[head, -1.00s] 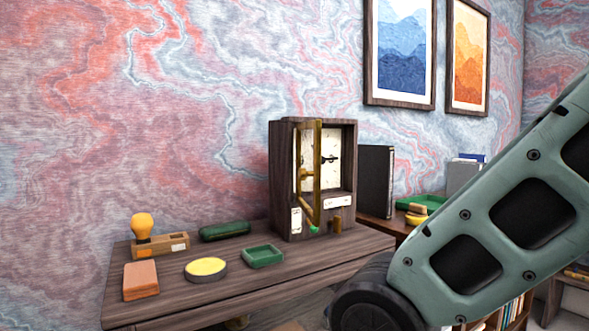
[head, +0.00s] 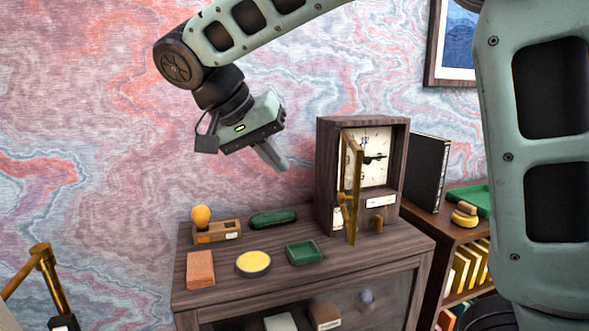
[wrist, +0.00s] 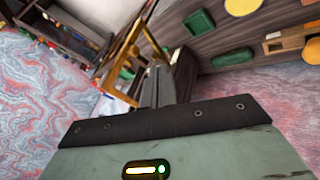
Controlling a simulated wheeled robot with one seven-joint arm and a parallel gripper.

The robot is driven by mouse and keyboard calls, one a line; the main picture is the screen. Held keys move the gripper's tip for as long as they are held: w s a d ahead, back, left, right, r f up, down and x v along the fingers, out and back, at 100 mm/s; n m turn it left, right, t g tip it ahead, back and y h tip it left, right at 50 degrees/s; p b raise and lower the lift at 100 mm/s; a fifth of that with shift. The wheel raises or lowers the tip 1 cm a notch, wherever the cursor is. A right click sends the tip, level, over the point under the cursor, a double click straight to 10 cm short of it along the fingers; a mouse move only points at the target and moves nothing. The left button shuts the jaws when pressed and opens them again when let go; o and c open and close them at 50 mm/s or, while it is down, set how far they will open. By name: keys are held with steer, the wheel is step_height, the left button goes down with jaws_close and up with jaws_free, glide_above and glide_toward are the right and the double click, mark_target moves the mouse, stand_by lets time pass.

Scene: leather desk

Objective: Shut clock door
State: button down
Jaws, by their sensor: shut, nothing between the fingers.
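The clock (head: 330,180) is a dark wooden case with a cream dial (head: 374,152), standing on the right part of the desk (head: 300,280). Its brass-framed clock door (head: 356,190) stands open, swung outward from the case's left side, leaving the dial uncovered. In the wrist view the brass door frame (wrist: 122,50) shows just left of the fingers. My gripper (head: 276,162) is shut and empty, above the desk and left of the clock, its fingers pointing down and right. It also shows in the wrist view (wrist: 158,82). I see no contact with the door.
Left of the clock lie a green tray (head: 304,252), a yellow-topped tin (head: 253,263), an orange-brown block (head: 201,270), a green case (head: 273,218) and a wooden holder with an orange bulb (head: 201,217). A dark upright binder (head: 427,175) stands right of the clock.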

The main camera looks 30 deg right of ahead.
steer(key=s+d+f+p, duration=0.2)
steer(key=d+f+p, duration=0.3)
steer(key=d+f, duration=0.2)
steer(key=shift+s+d, duration=0.25)
steer(key=shift+d, duration=0.8)
steer(key=shift+f, duration=0.1)
